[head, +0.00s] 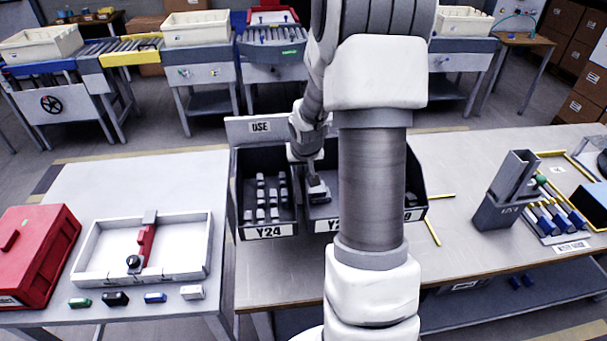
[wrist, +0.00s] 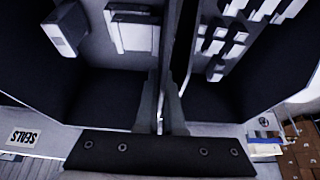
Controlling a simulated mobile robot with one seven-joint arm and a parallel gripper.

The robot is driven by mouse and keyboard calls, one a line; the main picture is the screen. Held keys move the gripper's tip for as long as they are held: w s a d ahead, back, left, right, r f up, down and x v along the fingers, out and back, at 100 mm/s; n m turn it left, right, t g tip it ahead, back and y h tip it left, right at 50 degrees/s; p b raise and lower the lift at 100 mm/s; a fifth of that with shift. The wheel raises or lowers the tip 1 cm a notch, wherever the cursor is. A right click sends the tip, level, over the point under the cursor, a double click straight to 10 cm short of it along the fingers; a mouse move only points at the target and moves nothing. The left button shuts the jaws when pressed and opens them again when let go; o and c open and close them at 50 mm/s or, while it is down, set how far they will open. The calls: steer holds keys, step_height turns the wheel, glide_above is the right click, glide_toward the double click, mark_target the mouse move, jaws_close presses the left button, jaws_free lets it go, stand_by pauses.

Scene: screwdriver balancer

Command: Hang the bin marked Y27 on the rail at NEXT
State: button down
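A row of dark bins stands on the right-hand table. My gripper (head: 318,192) points down at the middle bin's left side. In the wrist view my gripper's fingers (wrist: 161,75) straddle the thin wall (wrist: 172,45) between two bins, close to it; whether they clamp it is unclear. I see no label NEXT.
A holder (head: 507,190) and a rack of blue-handled tools (head: 556,218) stand at the right. A white tray (head: 92,262) and red box (head: 40,250) occupy the left table.

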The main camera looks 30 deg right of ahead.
steer(key=shift+w+d, duration=0.25)
steer(key=shift+w, duration=0.25)
steer(key=shift+w+d, duration=0.25)
steer(key=shift+w, duration=0.25)
steer(key=shift+w+d+f, duration=0.1)
steer(key=shift+w+f, duration=0.1)
steer(key=shift+f, duration=0.05)
steer(key=shift+f+b, duration=0.8)
steer(key=shift+f, duration=0.1)
steer(key=shift+f+b, duration=0.3)
steer(key=shift+b, duration=0.05)
steer(key=c, duration=1)
jaws_free()
steer(key=shift+o, duration=0.2)
steer(key=shift+s, duration=0.1)
steer(key=v, duration=1.7)
steer(key=shift+r, duration=0.2)
